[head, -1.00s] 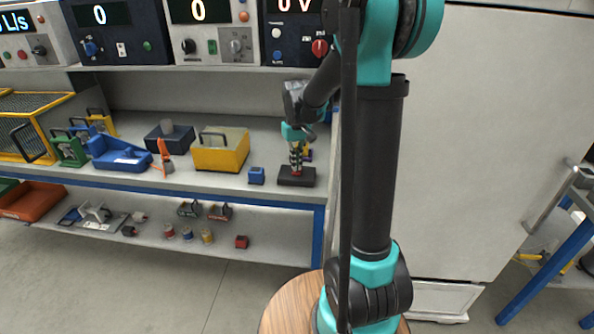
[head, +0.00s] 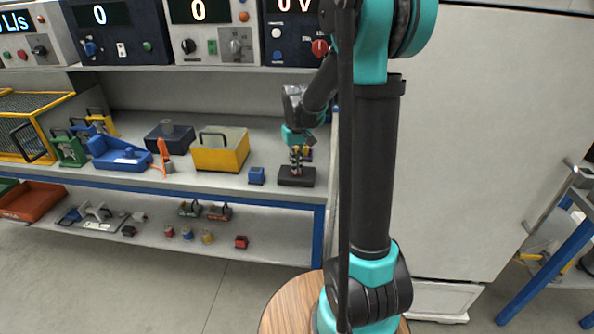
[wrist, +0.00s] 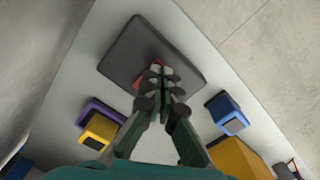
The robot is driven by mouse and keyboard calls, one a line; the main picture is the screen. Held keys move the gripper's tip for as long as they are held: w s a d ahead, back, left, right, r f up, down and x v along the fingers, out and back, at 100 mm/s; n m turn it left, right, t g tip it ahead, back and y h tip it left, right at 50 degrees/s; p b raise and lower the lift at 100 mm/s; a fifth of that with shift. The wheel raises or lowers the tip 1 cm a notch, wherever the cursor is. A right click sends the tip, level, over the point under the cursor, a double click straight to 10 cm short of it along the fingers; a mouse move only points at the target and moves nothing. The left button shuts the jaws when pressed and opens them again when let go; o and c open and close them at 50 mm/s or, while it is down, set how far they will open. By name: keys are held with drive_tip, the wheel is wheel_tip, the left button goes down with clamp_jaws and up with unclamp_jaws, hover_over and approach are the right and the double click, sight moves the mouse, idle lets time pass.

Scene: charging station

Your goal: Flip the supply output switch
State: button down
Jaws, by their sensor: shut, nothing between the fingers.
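A dark flat box (head: 297,177) sits on the bench near its right end. It also shows in the wrist view (wrist: 128,50), with a small red part (wrist: 146,74) on its top that looks like a switch. My gripper (head: 297,165) points down over this box. In the wrist view my gripper's fingertips (wrist: 160,72) are together, with nothing between them, and lie over the red part, hiding much of it. I cannot tell whether they touch it or which way it is tipped.
A small blue block (head: 257,176) and a yellow box with a handle (head: 220,150) stand left of the dark box. A purple and yellow block (wrist: 98,126) is close by. Instrument panels with displays (head: 202,35) line the shelf above. A large pale cabinet (head: 470,150) stands at right.

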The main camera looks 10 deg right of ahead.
drive_tip(key=shift+r, duration=3.4)
drive_tip(key=s+d+f+m+t, duration=0.1)
drive_tip(key=s+f, duration=0.4)
drive_tip(key=s, duration=0.6)
drive_tip(key=s+d+f+m+t, duration=0.1)
drive_tip(key=s+d+f+t, duration=0.2)
drive_tip(key=s, duration=0.8)
wheel_tip(320, 180, down, 3)
drive_tip(key=shift+r, duration=0.1)
